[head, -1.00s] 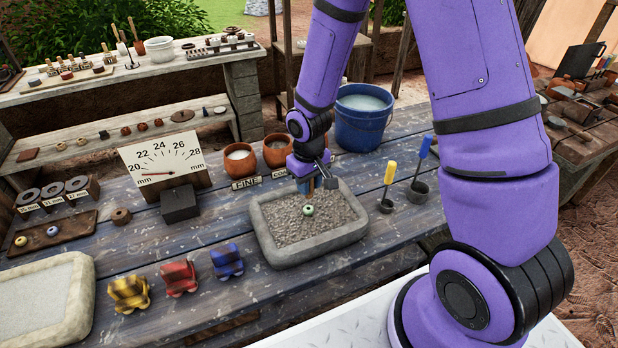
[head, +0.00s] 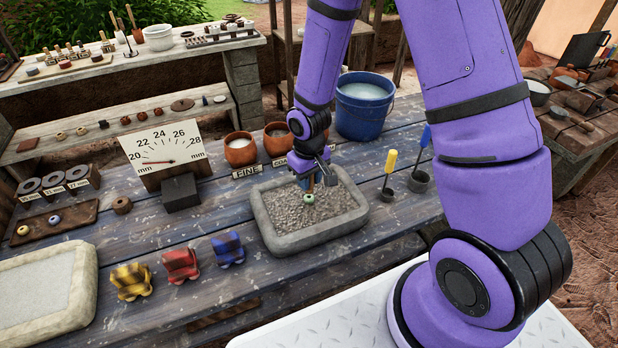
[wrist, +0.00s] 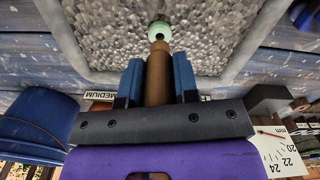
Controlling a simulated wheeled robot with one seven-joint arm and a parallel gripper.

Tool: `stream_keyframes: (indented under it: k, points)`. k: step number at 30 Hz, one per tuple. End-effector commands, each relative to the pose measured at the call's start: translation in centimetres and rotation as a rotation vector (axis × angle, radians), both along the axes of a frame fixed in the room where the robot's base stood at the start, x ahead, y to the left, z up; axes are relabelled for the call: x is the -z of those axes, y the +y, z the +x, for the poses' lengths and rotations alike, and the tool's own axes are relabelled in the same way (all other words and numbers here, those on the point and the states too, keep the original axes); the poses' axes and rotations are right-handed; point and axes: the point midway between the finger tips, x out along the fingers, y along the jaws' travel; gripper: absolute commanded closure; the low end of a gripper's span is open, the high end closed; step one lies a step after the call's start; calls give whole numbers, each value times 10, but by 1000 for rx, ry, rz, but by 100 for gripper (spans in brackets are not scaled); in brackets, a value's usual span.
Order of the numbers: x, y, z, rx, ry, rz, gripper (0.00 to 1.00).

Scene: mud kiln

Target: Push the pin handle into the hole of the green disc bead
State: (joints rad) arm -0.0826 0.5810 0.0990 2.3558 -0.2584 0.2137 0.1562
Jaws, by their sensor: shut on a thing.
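The green disc bead (head: 309,198) lies on the grey gravel in the stone tray (head: 275,237). My gripper (head: 309,181) is low over the tray, just behind the bead. In the wrist view my gripper (wrist: 158,66) is shut on the brown wooden pin handle (wrist: 158,82), between its blue fingers. The handle's tip meets the bead's near edge in the picture. I cannot tell whether it is inside the hole.
Clay pots (head: 239,150) and a blue bucket (head: 364,108) stand behind the tray. A yellow-handled tool (head: 390,162) stands to its right. A dial gauge (head: 163,148) and three striped or coloured blocks (head: 180,265) are to the left.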

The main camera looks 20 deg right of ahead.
Motion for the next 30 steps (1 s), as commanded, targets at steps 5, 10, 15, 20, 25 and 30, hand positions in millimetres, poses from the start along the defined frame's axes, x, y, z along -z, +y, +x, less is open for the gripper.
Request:
stream_keyframes:
  k: [5, 10, 15, 20, 25, 30]
  points:
    - [0, 0, 0, 0, 0, 0, 91]
    - [1, 0, 0, 0, 0, 0, 91]
    - [2, 0, 0, 0, 1, 0, 91]
    - [4, 0, 0, 0, 1, 0, 91]
    - [5, 0, 0, 0, 1, 0, 91]
    - [7, 0, 0, 0, 1, 0, 91]
